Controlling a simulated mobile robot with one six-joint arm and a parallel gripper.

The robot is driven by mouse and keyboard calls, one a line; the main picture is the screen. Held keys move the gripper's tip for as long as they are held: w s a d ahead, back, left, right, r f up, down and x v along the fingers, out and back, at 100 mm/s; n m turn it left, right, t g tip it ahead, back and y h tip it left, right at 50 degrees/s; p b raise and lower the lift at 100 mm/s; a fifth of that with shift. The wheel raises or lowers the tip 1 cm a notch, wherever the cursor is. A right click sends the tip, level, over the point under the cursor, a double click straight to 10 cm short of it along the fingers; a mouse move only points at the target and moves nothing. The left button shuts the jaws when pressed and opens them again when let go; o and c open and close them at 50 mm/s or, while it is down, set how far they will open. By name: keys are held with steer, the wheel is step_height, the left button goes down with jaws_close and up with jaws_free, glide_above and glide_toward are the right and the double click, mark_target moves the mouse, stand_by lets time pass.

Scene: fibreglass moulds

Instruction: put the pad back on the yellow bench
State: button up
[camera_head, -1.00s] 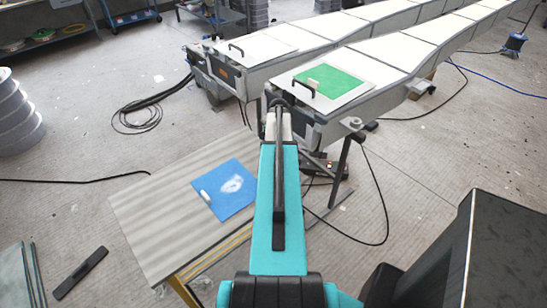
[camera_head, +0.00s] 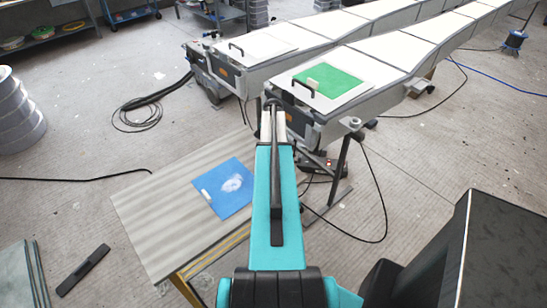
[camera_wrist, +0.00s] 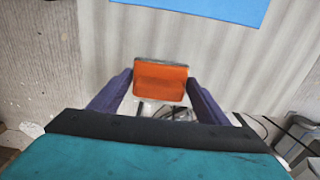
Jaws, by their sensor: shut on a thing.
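The pad (camera_wrist: 160,84) is a small orange block with a grey upper edge, seen in the wrist view. My gripper (camera_wrist: 160,90) is shut on it, with a dark purple finger on each side. The yellow bench (camera_head: 150,210) has a pale ribbed top and a yellow frame at its front edge, in the lower left of the head view. The bench top also fills much of the wrist view (camera_wrist: 265,60) beyond the pad. My gripper and the pad are hidden behind my arm in the head view.
A blue sheet (camera_head: 236,205) with a white patch lies on the bench. Long pale moulds (camera_head: 385,55) stand behind, the nearer with a green square (camera_head: 330,80) and black handle. A cable (camera_head: 385,215) loops on the floor right of my arm. A dark bar (camera_head: 82,270) lies left.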

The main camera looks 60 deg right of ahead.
steer(key=shift+f+p, duration=0.4)
steer(key=shift+f, duration=0.65)
steer(key=shift+f, duration=0.2)
steer(key=o, duration=1)
steer(key=shift+r, duration=0.15)
steer(key=shift+r+b, duration=2)
steer(key=shift+r, duration=4.05)
steer(key=shift+r, duration=0.1)
